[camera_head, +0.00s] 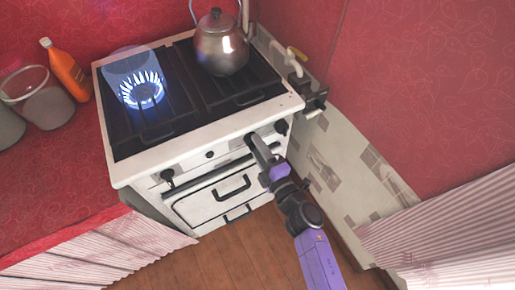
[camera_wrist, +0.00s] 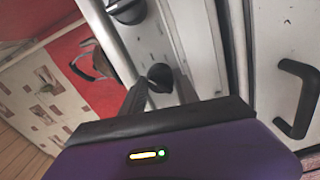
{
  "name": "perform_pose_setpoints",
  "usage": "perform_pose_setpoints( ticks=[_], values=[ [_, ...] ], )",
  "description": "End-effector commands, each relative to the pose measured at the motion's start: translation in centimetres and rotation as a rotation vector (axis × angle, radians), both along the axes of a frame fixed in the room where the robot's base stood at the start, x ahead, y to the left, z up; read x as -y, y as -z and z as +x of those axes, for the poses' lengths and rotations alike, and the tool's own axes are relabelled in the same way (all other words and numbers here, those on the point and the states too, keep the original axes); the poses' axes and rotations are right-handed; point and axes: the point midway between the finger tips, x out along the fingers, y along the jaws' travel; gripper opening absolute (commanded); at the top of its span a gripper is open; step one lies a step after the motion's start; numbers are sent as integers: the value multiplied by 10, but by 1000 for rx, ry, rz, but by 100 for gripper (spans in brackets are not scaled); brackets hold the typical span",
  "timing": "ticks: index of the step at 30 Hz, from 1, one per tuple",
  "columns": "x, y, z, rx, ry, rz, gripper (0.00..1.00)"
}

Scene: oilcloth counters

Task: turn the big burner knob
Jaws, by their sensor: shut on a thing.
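The white stove (camera_head: 215,138) has black knobs along its front panel. My gripper (camera_head: 252,140) reaches the panel from the lower right. In the wrist view its fingers (camera_wrist: 160,88) are shut on a small-looking black knob (camera_wrist: 160,76), which is partly hidden between them. A larger-looking black knob (camera_wrist: 127,10) is beyond it at the top of that view. In the head view one free knob (camera_head: 281,127) is to the right of my gripper and another (camera_head: 167,174) is at the left end. I cannot tell which is the big burner's knob.
A blue flame (camera_head: 143,90) burns on the left burner. A metal kettle (camera_head: 221,45) stands at the back right. Oven door handles (camera_head: 232,187) stick out below the panel. An orange bottle (camera_head: 65,70) and jars stand on the left counter. A wall is close on the right.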

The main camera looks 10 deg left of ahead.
Motion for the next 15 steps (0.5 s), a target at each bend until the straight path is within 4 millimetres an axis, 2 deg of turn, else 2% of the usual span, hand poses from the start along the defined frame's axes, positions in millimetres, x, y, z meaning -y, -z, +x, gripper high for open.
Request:
perform_pose_setpoints(
  ticks=[15],
  values=[
    [-1,1,-1,276,-2,-406,0]
  ],
)
